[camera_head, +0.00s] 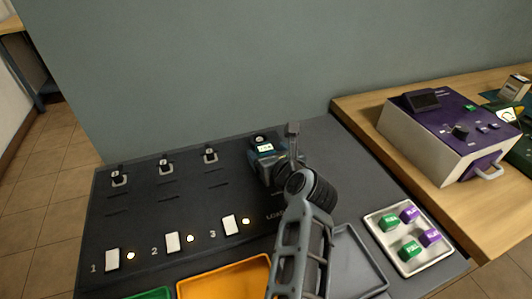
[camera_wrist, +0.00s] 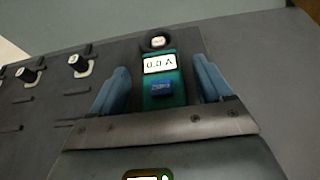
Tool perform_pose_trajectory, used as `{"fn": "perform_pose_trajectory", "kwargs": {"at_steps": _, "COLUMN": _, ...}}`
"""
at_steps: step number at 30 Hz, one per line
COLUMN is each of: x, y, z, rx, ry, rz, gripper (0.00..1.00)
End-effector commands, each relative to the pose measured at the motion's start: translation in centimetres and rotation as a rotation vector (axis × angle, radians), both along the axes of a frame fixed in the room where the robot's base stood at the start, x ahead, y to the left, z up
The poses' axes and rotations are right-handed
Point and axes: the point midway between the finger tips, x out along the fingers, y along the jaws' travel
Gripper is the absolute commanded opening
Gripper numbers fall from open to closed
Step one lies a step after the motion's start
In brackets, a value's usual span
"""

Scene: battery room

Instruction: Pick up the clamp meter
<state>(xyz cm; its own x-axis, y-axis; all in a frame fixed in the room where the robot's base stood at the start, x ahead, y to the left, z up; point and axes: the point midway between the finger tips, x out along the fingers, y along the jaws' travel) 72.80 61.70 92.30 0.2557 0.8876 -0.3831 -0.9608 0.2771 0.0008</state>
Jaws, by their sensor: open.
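The clamp meter (camera_head: 264,148) is at the back of the dark panel, partly hidden by my gripper in the head view. In the wrist view the clamp meter (camera_wrist: 163,88) is teal, with a lit display reading 0.0 A and a blue part below it. My gripper (camera_wrist: 162,82) is open, with one blue finger on each side of the meter. Dark gaps show between the fingers and the meter, so it is not gripped. In the head view my gripper (camera_head: 264,163) is at the meter, and its fingers are hard to make out.
The dark panel (camera_head: 140,215) carries several knobs and white switches with lit lamps. An orange bin (camera_head: 225,281), a grey tray (camera_head: 352,262) and a pale tray (camera_head: 424,261) of green and purple blocks sit in front. A purple-topped device (camera_head: 450,130) stands on the wooden table (camera_head: 365,112) at right.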

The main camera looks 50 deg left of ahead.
Motion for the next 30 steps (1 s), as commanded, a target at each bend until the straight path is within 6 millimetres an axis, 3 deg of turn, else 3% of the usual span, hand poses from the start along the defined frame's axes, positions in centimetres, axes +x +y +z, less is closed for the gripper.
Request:
{"fn": "perform_pose_trajectory", "kwargs": {"at_steps": 4, "x": 0.35, "y": 1.23, "z": -0.55, "rx": 0.000, "ry": 0.001, "rz": 0.000, "gripper": 0.79}}
{"fn": "perform_pose_trajectory", "kwargs": {"at_steps": 13, "x": 0.45, "y": 1.50, "z": -0.62, "rx": 0.000, "ry": -0.001, "rz": -0.001, "gripper": 0.79}}
{"fn": "perform_pose_trajectory", "kwargs": {"at_steps": 30, "x": 0.44, "y": 1.47, "z": -0.63, "rx": 0.000, "ry": 0.000, "rz": -0.001, "gripper": 0.25}}
